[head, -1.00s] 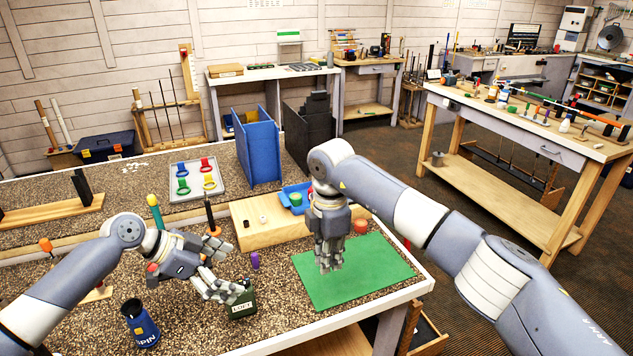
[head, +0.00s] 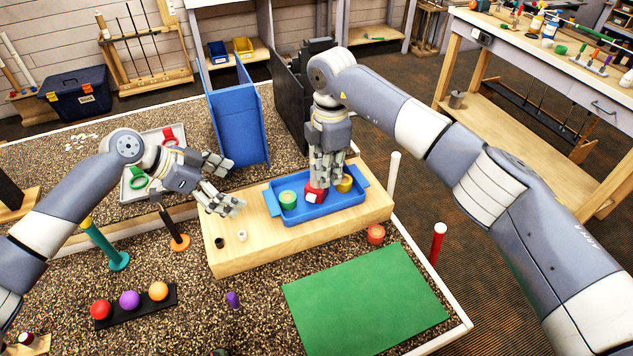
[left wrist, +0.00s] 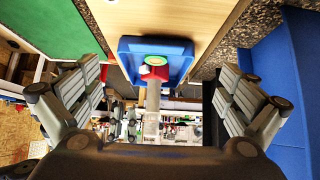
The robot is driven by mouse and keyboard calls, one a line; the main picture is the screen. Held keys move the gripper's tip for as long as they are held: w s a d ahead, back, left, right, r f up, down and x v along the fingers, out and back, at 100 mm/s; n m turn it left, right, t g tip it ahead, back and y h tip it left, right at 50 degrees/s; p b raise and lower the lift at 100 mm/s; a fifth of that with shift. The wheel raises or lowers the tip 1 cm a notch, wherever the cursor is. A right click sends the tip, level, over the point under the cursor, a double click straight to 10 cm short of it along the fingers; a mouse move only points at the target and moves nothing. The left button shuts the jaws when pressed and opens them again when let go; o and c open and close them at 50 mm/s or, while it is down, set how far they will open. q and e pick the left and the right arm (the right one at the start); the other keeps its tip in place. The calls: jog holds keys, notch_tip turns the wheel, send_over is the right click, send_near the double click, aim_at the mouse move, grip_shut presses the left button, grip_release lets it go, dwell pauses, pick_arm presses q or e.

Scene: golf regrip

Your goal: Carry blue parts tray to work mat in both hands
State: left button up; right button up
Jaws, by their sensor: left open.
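The blue parts tray (head: 330,213) sits on a raised wooden platform (head: 255,248). It holds a green roll (head: 288,199), a yellow roll (head: 344,184) and a red piece with a white patch (head: 314,194). My right gripper (head: 322,184) points down into the tray at the red piece. Whether its fingers grip anything is unclear. My left gripper (head: 226,184) is open and empty, left of the tray and apart from it. In the left wrist view the tray (left wrist: 128,46) lies ahead between the open fingers. The green work mat (head: 365,300) lies flat and bare in front of the platform.
Blue (head: 238,125) and black (head: 292,110) upright panels stand behind the platform. An orange roll (head: 375,234), a white post (head: 393,176) and a red post (head: 438,243) are near the mat. A purple peg (head: 233,299) stands left of it.

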jog(key=s, duration=0.1)
pick_arm(q)
jog(key=x, duration=1)
jog(key=shift+s+d+f, duration=0.15)
jog(key=shift+d+f, duration=0.05)
pick_arm(e)
send_near(327, 205)
jog(key=s+f, duration=0.1)
jog(key=f, duration=0.1)
jog(key=s+f, duration=0.1)
jog(key=f, duration=0.1)
jog(key=s+f, duration=0.1)
jog(key=f, duration=0.1)
jog(key=shift+a+f, duration=0.1)
jog(key=shift+f, duration=0.05)
pick_arm(q)
jog(key=shift+c, duration=0.8)
pick_arm(e)
jog(key=shift+c, duration=0.8)
pick_arm(q)
jog(key=c, duration=0.5)
pick_arm(e)
grip_shut()
pick_arm(q)
jog(key=c, duration=0.6)
